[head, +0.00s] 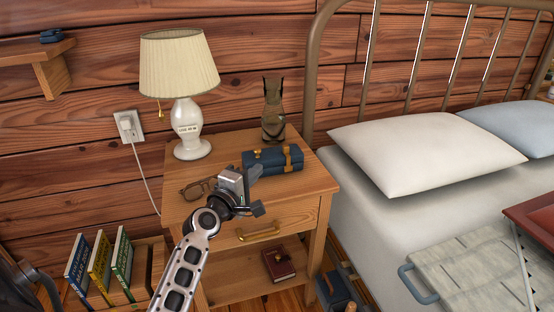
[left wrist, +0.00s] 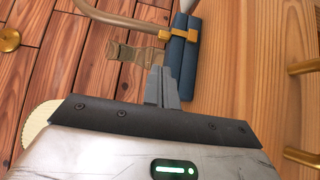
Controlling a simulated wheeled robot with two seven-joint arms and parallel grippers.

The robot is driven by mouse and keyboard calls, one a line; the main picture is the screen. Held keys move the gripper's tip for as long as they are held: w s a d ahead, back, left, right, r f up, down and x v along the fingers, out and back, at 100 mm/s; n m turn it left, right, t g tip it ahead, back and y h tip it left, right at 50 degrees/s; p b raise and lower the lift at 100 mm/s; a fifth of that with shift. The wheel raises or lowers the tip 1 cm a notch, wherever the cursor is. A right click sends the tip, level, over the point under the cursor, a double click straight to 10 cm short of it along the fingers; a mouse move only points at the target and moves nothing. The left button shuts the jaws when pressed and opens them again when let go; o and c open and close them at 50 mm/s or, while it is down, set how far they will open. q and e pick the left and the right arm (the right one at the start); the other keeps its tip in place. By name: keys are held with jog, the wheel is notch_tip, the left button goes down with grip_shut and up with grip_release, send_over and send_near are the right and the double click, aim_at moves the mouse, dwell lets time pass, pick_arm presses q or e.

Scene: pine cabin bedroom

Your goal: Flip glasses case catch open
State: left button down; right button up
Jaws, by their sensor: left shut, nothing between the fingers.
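The blue glasses case (head: 270,161) lies on the nightstand top, its lid down. Its tan catch (head: 288,158) is on the right part of its front; I cannot tell whether it is fastened. The left wrist view shows the blue case (left wrist: 180,75) and the catch (left wrist: 179,35) beyond my fingers. My left gripper (head: 256,171) is shut and empty, close to the front left of the case; its fingertips also show in the left wrist view (left wrist: 160,72). I cannot tell whether they touch the case. My right gripper is not in view.
On the nightstand (head: 312,182) stand a lamp (head: 188,112) at the back left and a brown cat-like figurine (head: 273,112) behind the case. Brown glasses (head: 196,189) lie left of my gripper. The drawer handle (head: 259,233) is below. The bed (head: 375,205) is at right.

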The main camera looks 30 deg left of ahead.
aim_at(274, 159)
pick_arm(q)
jog(key=shift+w, duration=0.45)
jog(key=w, duration=0.2)
jog(key=w+b, duration=0.1)
jog(key=w, duration=0.2)
jog(key=w+b, duration=0.1)
jog(key=w, duration=0.2)
jog(key=shift+a, duration=0.35)
jog(key=shift+w, duration=0.55)
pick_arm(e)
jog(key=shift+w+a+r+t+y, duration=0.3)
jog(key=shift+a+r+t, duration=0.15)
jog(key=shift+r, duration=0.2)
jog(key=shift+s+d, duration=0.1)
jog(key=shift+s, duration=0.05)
